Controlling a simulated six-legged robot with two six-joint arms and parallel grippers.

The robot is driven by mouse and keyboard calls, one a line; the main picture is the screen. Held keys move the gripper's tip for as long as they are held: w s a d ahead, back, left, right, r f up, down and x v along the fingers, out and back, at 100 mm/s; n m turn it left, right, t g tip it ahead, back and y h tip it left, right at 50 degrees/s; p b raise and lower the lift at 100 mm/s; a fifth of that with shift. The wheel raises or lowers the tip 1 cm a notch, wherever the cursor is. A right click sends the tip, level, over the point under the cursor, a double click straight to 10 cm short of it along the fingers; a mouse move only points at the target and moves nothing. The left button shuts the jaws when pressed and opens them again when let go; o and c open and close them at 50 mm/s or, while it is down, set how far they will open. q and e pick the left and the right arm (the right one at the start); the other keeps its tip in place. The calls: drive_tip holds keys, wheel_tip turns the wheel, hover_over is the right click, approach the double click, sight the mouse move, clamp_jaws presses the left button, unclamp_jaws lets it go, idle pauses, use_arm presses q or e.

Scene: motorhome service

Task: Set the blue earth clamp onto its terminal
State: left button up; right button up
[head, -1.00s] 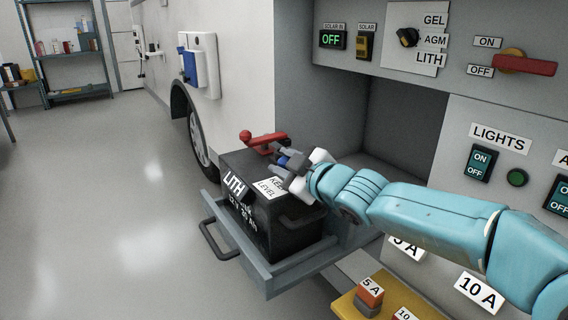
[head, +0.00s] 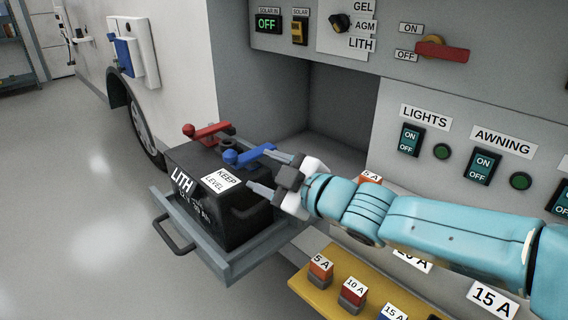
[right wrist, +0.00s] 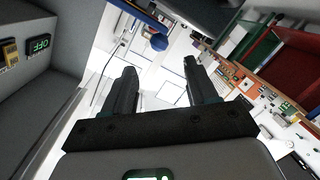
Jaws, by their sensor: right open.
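The black LITH battery (head: 205,205) stands upright in a grey pull-out tray (head: 222,265). The blue earth clamp (head: 256,152) lies across the battery top at its right side, its round end (head: 230,158) to the left. Its terminal is hidden under it, and I cannot tell how far down it sits. A red clamp (head: 207,130) lies behind it. My left gripper is not in view.
A switch panel (head: 470,135) stands right of the open bay (head: 345,105). A yellow shelf (head: 355,300) with fuse blocks (head: 320,270) lies below my right arm. The tray's handle (head: 172,238) sticks out at the front left. The floor to the left is clear.

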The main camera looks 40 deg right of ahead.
drive_tip(key=s, duration=0.1)
drive_tip(key=s+p, duration=0.1)
drive_tip(key=s, duration=0.2)
drive_tip(key=shift+s+d+r, duration=0.2)
drive_tip(key=shift+r, duration=0.05)
idle(0.3)
